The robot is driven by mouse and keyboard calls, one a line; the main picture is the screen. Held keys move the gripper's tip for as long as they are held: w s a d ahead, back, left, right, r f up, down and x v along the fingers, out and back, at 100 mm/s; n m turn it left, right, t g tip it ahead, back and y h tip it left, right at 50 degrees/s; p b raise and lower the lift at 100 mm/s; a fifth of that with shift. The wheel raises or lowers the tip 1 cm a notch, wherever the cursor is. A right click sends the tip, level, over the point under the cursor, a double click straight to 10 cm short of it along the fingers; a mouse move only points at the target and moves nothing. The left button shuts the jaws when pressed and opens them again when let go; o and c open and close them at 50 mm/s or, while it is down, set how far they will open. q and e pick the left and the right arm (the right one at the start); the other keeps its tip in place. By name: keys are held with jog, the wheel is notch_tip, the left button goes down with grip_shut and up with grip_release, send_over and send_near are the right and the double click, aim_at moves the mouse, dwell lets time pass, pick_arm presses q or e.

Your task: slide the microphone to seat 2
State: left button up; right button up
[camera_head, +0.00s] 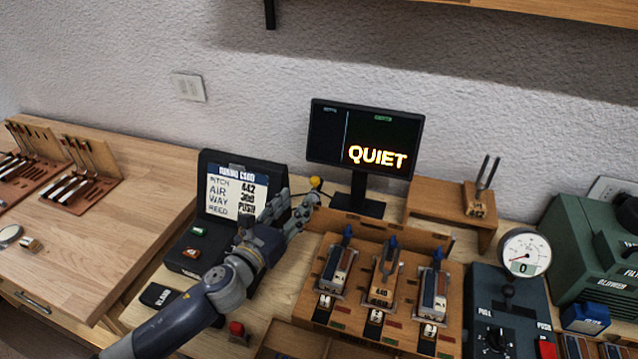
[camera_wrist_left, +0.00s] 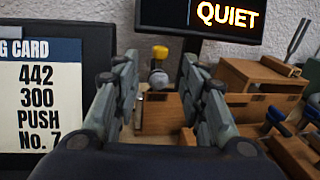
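The microphone (camera_head: 316,183), with a yellow top, stands at the back left of the wooden stand (camera_head: 345,221). In the left wrist view the microphone (camera_wrist_left: 159,67) shows upright, with a grey body below the yellow top. My left gripper (camera_head: 297,205) is open. In the left wrist view its fingers (camera_wrist_left: 160,88) stand on either side of the microphone, with visible gaps; I cannot tell how deep it lies between them. Number plates 1 (camera_head: 325,301), 2 (camera_head: 376,317) and 3 (camera_head: 429,331) are at the stand's front. My right gripper is not in view.
A monitor (camera_head: 365,140) reading QUIET stands behind the stand. A black card holder (camera_head: 211,225) is left of my gripper. A dial gauge (camera_head: 524,252) and green blower (camera_head: 585,245) are at right. The left table (camera_head: 105,225) has free room.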

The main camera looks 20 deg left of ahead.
aim_at(313, 182)
pick_arm(q)
jog(key=w, duration=0.3)
jog(key=w+d+p, duration=0.1)
jog(key=w, duration=0.2)
jog(key=w+d, duration=0.1)
jog(key=w, duration=0.3)
jog(key=shift+w+r+p, duration=0.1)
jog(key=shift+p, duration=0.3)
grip_shut()
